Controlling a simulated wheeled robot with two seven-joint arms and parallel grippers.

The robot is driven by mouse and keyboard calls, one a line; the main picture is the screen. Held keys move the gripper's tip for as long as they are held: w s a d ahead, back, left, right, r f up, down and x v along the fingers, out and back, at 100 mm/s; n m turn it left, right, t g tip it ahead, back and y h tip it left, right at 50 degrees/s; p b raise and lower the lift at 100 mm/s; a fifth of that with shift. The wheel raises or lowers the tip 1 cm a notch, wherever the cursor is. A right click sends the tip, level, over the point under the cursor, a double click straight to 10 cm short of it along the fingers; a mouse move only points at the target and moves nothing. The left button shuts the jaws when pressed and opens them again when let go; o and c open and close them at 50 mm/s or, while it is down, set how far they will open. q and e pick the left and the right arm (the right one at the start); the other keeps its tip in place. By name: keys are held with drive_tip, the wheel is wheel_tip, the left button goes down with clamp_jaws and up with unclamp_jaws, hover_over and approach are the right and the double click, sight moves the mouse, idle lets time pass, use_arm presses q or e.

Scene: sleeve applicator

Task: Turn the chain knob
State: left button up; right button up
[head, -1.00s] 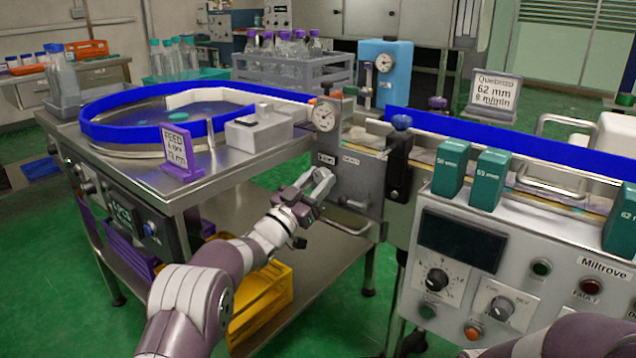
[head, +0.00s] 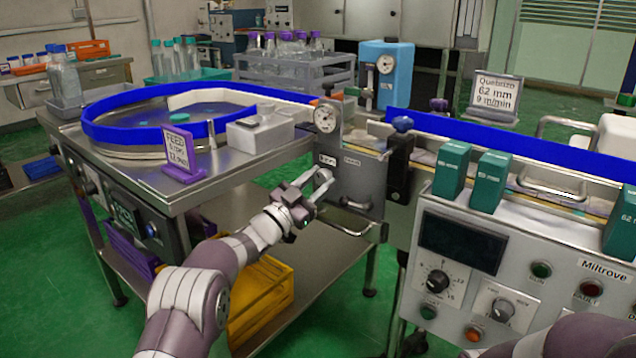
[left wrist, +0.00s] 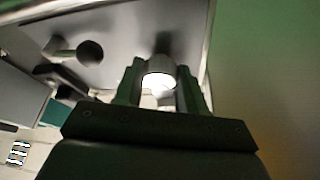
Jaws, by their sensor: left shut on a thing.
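A small pale knob (left wrist: 158,74) sits between the two fingers of my left gripper in the left wrist view. In the head view my left gripper (head: 318,184) is at the front of the grey metal housing (head: 352,182), just below two small label plates. It is shut on the knob, which the fingers mostly hide in the head view. The lettering on the plates is too small to read surely, so I cannot confirm the knob's name. My right gripper is out of view; only part of my right arm shows at the lower right.
A dial gauge (head: 326,116) sits above the housing. A bar handle (head: 345,204) is just right of and below my gripper. The control panel (head: 518,262) has a dark display, two dials and several buttons. The feed table (head: 240,172) stands at left with a yellow crate (head: 262,302) below.

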use_arm(q)
drive_tip(key=o, duration=1.1)
drive_tip(key=shift+c, duration=0.2)
drive_tip(key=shift+s, duration=0.1)
drive_tip(key=p+v, duration=0.2)
drive_tip(key=v, duration=0.5)
drive_tip(key=shift+a, duration=0.2)
drive_tip(key=shift+s+f, duration=0.1)
drive_tip(key=shift+f, duration=0.05)
